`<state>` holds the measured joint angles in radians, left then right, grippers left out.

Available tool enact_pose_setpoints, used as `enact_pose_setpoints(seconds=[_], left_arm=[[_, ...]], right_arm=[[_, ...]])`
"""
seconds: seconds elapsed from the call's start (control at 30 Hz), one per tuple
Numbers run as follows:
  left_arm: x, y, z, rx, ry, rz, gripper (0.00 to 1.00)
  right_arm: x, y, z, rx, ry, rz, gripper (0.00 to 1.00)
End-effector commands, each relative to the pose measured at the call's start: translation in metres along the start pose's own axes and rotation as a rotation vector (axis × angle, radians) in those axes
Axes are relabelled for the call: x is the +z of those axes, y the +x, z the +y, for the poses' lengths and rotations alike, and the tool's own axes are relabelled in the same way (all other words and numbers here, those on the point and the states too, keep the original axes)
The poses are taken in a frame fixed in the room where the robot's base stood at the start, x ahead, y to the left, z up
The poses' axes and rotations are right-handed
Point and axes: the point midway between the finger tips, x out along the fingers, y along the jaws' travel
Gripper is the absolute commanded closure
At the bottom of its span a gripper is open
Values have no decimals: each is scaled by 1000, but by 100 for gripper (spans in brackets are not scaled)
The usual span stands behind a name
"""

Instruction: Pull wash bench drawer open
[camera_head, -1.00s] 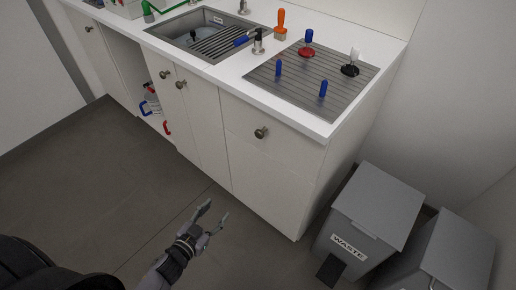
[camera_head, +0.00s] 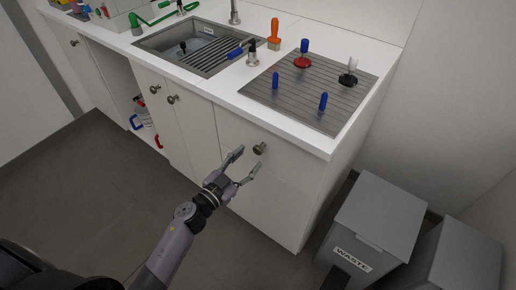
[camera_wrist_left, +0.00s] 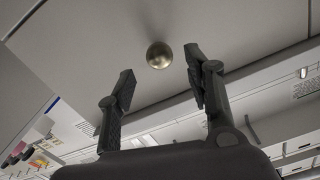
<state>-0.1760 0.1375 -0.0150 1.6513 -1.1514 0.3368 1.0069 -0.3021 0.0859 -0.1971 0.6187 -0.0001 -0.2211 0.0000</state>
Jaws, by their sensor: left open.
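The wash bench drawer (camera_head: 240,139) is the white front under the drainboard at the right end of the bench, and it looks shut. Its round metal knob (camera_head: 260,149) sits on that front. My left gripper (camera_head: 249,164) is open and empty, just below and left of the knob in the head view. In the left wrist view the knob (camera_wrist_left: 159,55) shows between and beyond the two open fingertips (camera_wrist_left: 160,72), with nothing touching it. My right gripper is not in view.
A sink (camera_head: 195,46) and a ribbed drainboard (camera_head: 310,90) with several blue-handled, red and black tools are on the worktop. Grey waste bins (camera_head: 375,215) stand right of the bench. The floor (camera_head: 80,200) in front is clear.

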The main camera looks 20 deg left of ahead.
Motion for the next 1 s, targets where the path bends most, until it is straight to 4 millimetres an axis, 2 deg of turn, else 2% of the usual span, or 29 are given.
enact_pose_setpoints(seconds=[0.1, 0.33, 0.73, 1.0], left_arm=[[-1, 26, 0, -1, 0, 3, 53], [0, 54, 0, -1, 0, 1, 53], [0, 60, 0, 0, 0, 0, 53], [0, 60, 0, 0, 0, 0, 71]], right_arm=[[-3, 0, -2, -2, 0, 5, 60], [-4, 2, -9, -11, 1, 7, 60], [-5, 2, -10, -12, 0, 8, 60], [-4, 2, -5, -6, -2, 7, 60]])
